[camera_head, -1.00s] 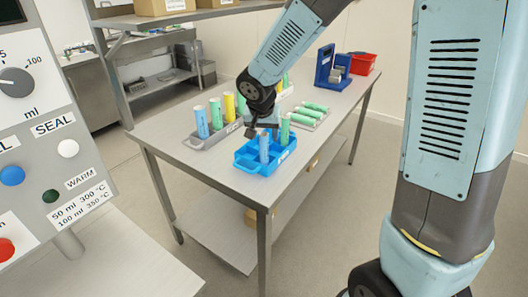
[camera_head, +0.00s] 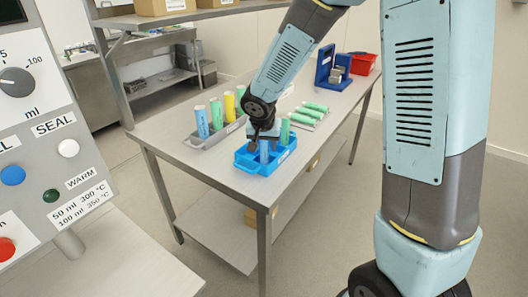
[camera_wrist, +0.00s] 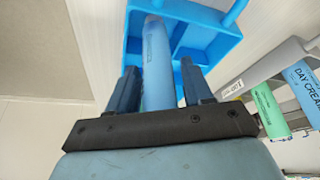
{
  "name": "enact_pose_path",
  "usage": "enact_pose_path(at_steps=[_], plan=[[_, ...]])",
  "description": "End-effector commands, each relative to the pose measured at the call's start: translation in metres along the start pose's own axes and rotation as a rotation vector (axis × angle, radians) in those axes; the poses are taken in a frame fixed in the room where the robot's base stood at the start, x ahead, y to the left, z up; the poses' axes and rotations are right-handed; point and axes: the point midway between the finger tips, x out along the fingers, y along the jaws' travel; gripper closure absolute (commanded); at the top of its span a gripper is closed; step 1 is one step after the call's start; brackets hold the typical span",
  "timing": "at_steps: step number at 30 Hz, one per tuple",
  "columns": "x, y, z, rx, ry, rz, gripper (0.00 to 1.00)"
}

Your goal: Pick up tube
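A blue tube (camera_head: 264,152) stands upright in the blue divided tray (camera_head: 250,167) near the table's front edge. My gripper (camera_head: 264,142) is directly over it, with the fingers pointing down around its upper part. In the wrist view, the tube (camera_wrist: 157,65) lies between the two fingers of my gripper (camera_wrist: 158,88). Narrow gaps show beside the tube, so the fingers look open and not closed on it. The tube's end nearest the wrist is hidden behind the gripper body. The blue tray's compartments (camera_wrist: 205,40) show behind.
A green tube (camera_head: 285,131) stands just right of my gripper. A grey rack (camera_head: 200,142) with blue, green and yellow tubes is to the left. Several green tubes (camera_head: 308,115) lie behind. A blue stand (camera_head: 325,65) and red bin (camera_head: 362,64) are at the back.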

Motion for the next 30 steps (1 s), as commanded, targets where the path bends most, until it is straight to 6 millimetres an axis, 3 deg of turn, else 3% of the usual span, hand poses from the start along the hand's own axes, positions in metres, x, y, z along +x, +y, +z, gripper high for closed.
enact_pose_path(at_steps=[2,13,23,30], plan=[[0.000,0.000,0.000,0.000,0.000,0.000,0.58],[0.000,0.000,0.000,0.001,0.000,0.000,0.93],[-0.005,0.001,-0.003,0.000,0.002,0.000,0.93],[-0.038,0.000,-0.011,0.001,0.004,-0.002,0.93]])
